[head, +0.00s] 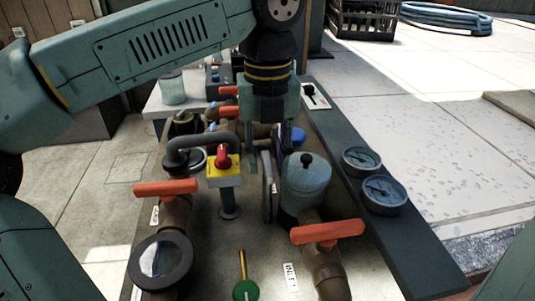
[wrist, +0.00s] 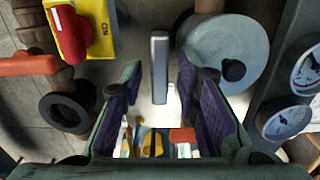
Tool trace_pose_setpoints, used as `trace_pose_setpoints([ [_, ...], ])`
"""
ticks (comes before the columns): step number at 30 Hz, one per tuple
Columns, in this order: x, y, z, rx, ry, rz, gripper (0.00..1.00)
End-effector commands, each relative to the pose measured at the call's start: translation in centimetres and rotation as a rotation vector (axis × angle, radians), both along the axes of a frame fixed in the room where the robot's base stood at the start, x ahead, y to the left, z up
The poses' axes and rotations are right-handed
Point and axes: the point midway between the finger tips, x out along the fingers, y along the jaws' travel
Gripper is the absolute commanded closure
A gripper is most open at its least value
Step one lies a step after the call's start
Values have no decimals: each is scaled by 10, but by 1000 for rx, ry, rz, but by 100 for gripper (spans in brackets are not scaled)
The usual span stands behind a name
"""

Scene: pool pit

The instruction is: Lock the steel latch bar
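My gripper (head: 269,150) points down above and behind the bar in the head view. Its two purple-padded fingers are apart and nothing is held between them, as the wrist view (wrist: 160,88) shows. The bar's pivot and catch cannot be made out.
Close by are a yellow switch box with a red knob (head: 222,163), a teal canister (head: 306,178) and orange valve handles (head: 327,231). Two gauges (head: 384,194) sit on the dark right-hand rail (head: 408,240). A green knob (head: 245,290) is at the front.

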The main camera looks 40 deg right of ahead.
Motion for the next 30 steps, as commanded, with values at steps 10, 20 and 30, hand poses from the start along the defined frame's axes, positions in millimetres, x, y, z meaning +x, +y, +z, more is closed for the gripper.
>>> trace_pose_setpoints([
  [10,0,0,0,0,0,0,96],
  [20,0,0,0,-1,0,-1,100],
  [30,0,0,1,-1,0,-78,100],
])
